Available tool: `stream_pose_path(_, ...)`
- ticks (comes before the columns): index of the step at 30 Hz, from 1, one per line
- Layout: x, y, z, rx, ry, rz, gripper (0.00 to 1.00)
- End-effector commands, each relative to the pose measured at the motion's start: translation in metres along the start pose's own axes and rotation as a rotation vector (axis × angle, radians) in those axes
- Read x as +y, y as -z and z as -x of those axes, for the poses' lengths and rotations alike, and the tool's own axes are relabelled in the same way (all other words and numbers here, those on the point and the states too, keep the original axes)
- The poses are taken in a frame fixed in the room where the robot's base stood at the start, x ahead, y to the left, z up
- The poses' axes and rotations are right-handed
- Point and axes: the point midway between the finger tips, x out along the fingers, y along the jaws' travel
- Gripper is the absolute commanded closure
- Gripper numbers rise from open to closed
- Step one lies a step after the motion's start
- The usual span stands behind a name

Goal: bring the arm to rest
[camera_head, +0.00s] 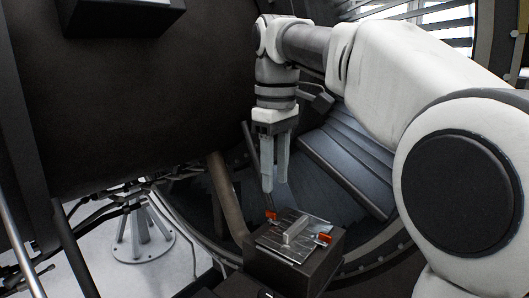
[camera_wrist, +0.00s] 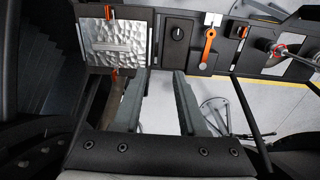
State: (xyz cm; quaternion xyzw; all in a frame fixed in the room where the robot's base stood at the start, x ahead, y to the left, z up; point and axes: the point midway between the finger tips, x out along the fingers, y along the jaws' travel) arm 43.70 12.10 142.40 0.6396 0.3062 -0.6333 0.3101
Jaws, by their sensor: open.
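My gripper (camera_head: 275,178) points down at the end of my white arm, in the middle of the head view. Its two fingers are apart with nothing between them. Below its tips is a dark box (camera_head: 322,273) with a silver metal plate (camera_head: 275,240) on top. The tips look a little above and behind the plate; whether they touch anything there is hard to tell. In the wrist view my gripper (camera_wrist: 178,98) shows two separate fingers, and the silver plate (camera_wrist: 130,55) lies to the upper left, clear of them.
A large dark cylinder (camera_head: 130,110) fills the left of the head view. A round, bladed opening (camera_head: 335,150) lies behind my gripper. A white flanged stand (camera_head: 143,240) is on the floor at lower left. The wrist view shows an orange-handled lever (camera_wrist: 208,48) on a dark panel.

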Motion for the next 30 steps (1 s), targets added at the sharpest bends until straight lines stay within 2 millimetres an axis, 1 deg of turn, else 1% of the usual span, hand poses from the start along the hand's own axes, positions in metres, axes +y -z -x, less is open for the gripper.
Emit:
stream_pose_path(1, -0.004, -0.013, 0.002, 0.012, -0.021, -0.037, 0.59)
stream_pose_path(5, -0.01, -0.036, -0.003, 0.049, -0.063, -0.135, 0.59)
stream_pose_path(11, -0.022, -0.083, -0.02, 0.126, -0.128, -0.317, 0.59)
stream_pose_path(15, -0.033, -0.119, -0.041, 0.196, -0.166, -0.46, 0.59)
stream_pose_path(17, -0.038, -0.134, -0.051, 0.228, -0.18, -0.52, 0.59)
stream_pose_path(21, -0.052, -0.167, -0.08, 0.307, -0.203, -0.659, 0.59)
stream_pose_path(25, -0.063, -0.192, -0.107, 0.374, -0.214, -0.77, 0.59)
stream_pose_path(27, -0.068, -0.201, -0.12, 0.403, -0.216, -0.815, 0.59)
stream_pose_path(30, -0.073, -0.21, -0.133, 0.433, -0.217, -0.86, 0.59)
